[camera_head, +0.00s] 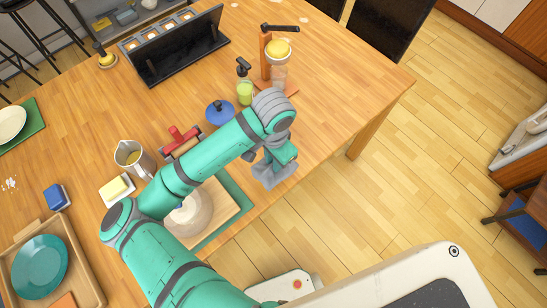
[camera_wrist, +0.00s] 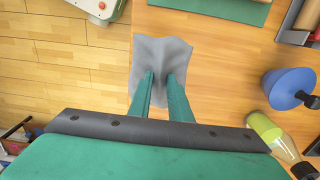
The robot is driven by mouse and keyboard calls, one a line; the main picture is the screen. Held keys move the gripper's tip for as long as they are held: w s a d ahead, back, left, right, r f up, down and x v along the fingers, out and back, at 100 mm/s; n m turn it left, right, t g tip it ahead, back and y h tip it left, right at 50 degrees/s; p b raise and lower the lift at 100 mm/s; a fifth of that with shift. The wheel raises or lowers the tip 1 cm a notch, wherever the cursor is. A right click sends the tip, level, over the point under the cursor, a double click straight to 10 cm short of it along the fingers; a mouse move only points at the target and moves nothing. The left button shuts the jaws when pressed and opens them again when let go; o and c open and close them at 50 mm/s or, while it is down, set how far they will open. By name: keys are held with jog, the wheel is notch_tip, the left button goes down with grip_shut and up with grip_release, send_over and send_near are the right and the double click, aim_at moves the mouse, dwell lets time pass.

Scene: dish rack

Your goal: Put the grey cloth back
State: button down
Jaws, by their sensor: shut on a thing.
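The grey cloth (camera_head: 275,174) hangs from my gripper (camera_head: 283,157) at the table's right edge. The wrist view shows the cloth (camera_wrist: 158,52) spread and creased around the two green fingertips of my gripper (camera_wrist: 163,76), which are shut on its middle. In that view the cloth overlaps the table edge, with floor to its left and wood to its right. I cannot tell whether it touches the table.
A blue-topped item (camera_head: 220,112), a green bottle (camera_head: 245,90) and an orange stand (camera_head: 266,55) stand beyond the arm. A board with a bowl (camera_head: 190,220) lies under it. A pitcher (camera_head: 133,157) and butter dish (camera_head: 117,189) are left. The table's far right corner is clear.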

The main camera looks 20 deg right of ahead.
jog(key=shift+f, duration=2.5)
jog(key=shift+f, duration=0.15)
jog(key=shift+f, duration=0.6)
jog(key=shift+f, duration=0.2)
jog(key=c, duration=1.6)
grip_release()
jog(key=shift+o, duration=0.2)
jog(key=c, duration=0.4)
jog(key=shift+s+r, duration=0.1)
